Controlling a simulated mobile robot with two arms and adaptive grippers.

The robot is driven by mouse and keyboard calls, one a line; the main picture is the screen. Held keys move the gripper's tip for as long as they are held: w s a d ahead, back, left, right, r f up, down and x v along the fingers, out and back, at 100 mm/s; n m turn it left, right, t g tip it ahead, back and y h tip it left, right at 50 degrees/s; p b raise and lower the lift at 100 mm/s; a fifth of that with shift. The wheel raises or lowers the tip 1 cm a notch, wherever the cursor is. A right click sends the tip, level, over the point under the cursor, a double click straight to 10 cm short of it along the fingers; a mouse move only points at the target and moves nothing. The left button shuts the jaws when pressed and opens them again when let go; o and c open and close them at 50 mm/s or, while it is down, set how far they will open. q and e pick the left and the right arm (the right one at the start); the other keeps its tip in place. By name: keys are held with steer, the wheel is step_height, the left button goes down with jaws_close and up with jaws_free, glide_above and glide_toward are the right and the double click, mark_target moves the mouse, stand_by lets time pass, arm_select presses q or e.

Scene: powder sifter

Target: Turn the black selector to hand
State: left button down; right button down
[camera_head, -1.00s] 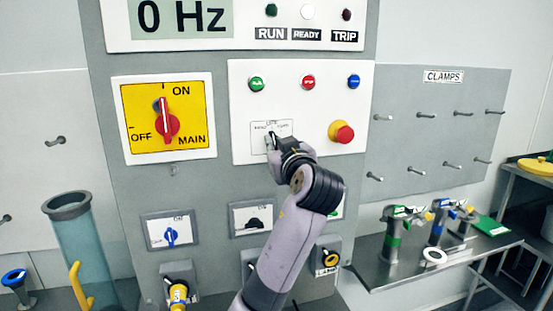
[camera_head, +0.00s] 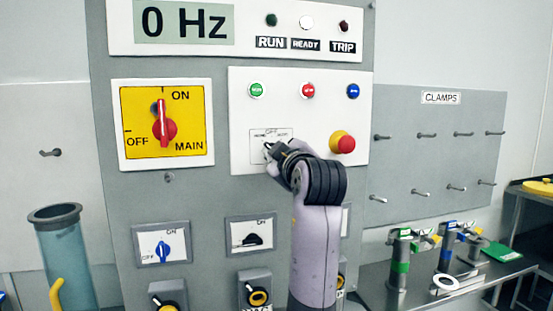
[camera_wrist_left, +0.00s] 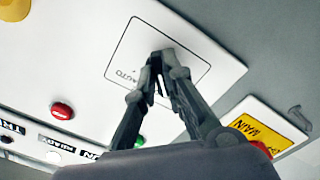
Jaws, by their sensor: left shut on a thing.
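The black selector is hidden behind my left fingertips on its small outlined label (camera_head: 285,133) on the white control panel (camera_head: 245,100). The word AUTO is readable on that label (camera_wrist_left: 122,62) in the left wrist view, upside down. My left gripper (camera_head: 268,150) is at the label, its fingers pointing up-left, shut on the selector. In the left wrist view the fingertips (camera_wrist_left: 160,62) come together over the middle of the label. The selector's pointing direction cannot be seen. My right gripper is not in view.
A red emergency button (camera_head: 343,143) sits right of my gripper, with green, red and blue buttons above. A yellow main switch (camera_head: 163,125) is at left. Another black switch (camera_head: 252,240) is below. A metal table (camera_head: 415,285) with clamps stands at right.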

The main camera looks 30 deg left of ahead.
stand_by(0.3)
arm_select(q)
steer(key=c, duration=1.7)
jaws_free()
steer(key=v, duration=0.7)
steer(key=shift+s+d, duration=0.2)
